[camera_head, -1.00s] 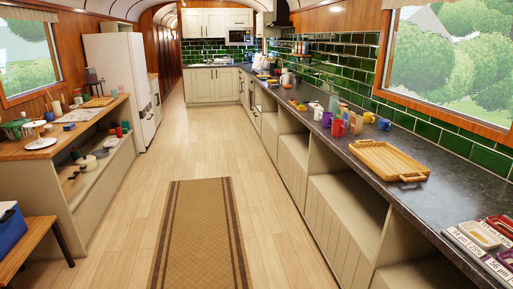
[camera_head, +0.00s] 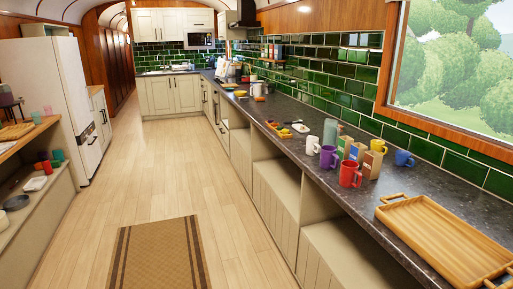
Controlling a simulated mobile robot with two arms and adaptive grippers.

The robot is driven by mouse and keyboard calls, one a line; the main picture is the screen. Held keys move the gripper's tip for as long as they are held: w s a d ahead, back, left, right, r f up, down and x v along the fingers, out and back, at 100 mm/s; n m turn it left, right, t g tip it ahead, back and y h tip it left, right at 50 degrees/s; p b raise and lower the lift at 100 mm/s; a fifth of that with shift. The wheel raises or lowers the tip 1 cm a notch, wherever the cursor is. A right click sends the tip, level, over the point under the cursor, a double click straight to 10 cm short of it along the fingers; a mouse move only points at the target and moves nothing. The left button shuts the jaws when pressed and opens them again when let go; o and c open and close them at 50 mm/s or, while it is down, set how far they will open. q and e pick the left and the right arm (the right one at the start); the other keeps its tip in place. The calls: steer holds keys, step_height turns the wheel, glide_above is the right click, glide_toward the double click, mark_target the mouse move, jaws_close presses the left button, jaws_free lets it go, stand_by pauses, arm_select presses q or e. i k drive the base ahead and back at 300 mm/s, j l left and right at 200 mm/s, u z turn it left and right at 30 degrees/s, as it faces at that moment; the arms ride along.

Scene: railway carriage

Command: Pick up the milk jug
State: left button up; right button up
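I cannot single out the milk jug for certain. On the dark right-hand counter (camera_head: 364,209), a tall pale grey-green container (camera_head: 331,131) stands behind a white mug (camera_head: 312,145) and a purple mug (camera_head: 328,157). Small cartons (camera_head: 372,162) stand just right of it, partly hidden by a red mug (camera_head: 350,174). Farther back on the counter is a whitish vessel (camera_head: 257,90), too small to identify. Neither of my grippers is in view.
A wooden tray (camera_head: 391,213) lies on the near counter. Yellow (camera_head: 379,146) and blue (camera_head: 404,159) mugs stand by the tiled wall. A shelf unit and a white fridge (camera_head: 62,95) line the left. The wooden floor between is clear except for a flat brown rug (camera_head: 158,255).

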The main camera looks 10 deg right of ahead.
mark_target(313, 146)
steer(key=i+z, duration=0.1)
steer(key=i, duration=0.45)
steer(key=i+j+z, duration=0.15)
steer(key=i, duration=0.35)
steer(key=i+j+z, duration=0.1)
steer(key=i, duration=0.45)
